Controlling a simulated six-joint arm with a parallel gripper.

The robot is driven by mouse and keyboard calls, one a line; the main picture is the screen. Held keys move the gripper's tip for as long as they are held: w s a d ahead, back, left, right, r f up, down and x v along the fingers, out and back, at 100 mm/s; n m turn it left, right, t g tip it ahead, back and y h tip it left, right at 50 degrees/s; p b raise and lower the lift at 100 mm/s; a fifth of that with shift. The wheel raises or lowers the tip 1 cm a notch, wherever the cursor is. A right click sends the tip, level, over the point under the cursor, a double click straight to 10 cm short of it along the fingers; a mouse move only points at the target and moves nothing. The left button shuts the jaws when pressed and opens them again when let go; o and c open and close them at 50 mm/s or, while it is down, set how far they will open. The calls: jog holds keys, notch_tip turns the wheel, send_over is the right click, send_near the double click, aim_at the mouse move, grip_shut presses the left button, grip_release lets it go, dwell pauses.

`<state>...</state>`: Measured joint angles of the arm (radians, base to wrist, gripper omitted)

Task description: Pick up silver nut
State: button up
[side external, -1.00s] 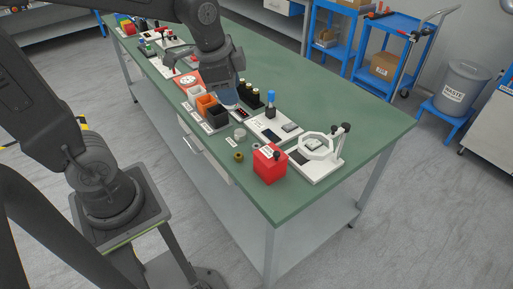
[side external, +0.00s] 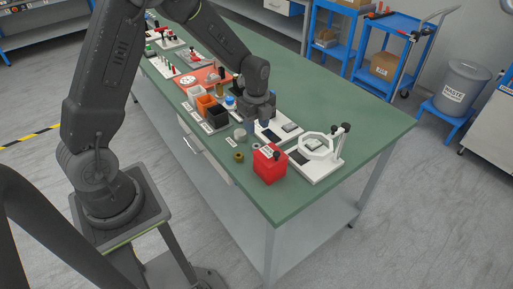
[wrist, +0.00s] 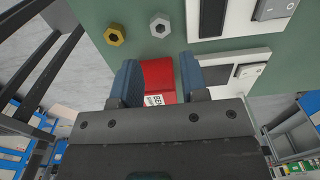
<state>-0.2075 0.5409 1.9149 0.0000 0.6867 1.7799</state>
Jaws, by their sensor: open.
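The silver nut (wrist: 160,25) lies flat on the green bench in the wrist view, beside a brass nut (wrist: 114,35). In the side view the small silver nut (side external: 256,147) lies between the brass nut (side external: 238,157) and the white fixtures. My gripper (side external: 264,119) hangs above the bench, behind the silver nut in the side view. In the wrist view my gripper (wrist: 160,76) has its blue fingers spread apart, with nothing held between them. The silver nut shows beyond the fingertips, not between them.
A red box (side external: 270,164) stands close to the nuts; it also shows behind the finger gap in the wrist view (wrist: 158,72). A white fixture with a ring (side external: 318,147) stands to the right. Small bins, including a black one (side external: 215,117), stand to the left.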

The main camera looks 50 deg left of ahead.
aim_at(257, 144)
jog(key=f, duration=0.8)
jog(key=shift+d+f, duration=0.15)
jog(key=shift+d, duration=0.05)
jog(key=shift+c, duration=0.3)
jog(key=c, duration=0.6)
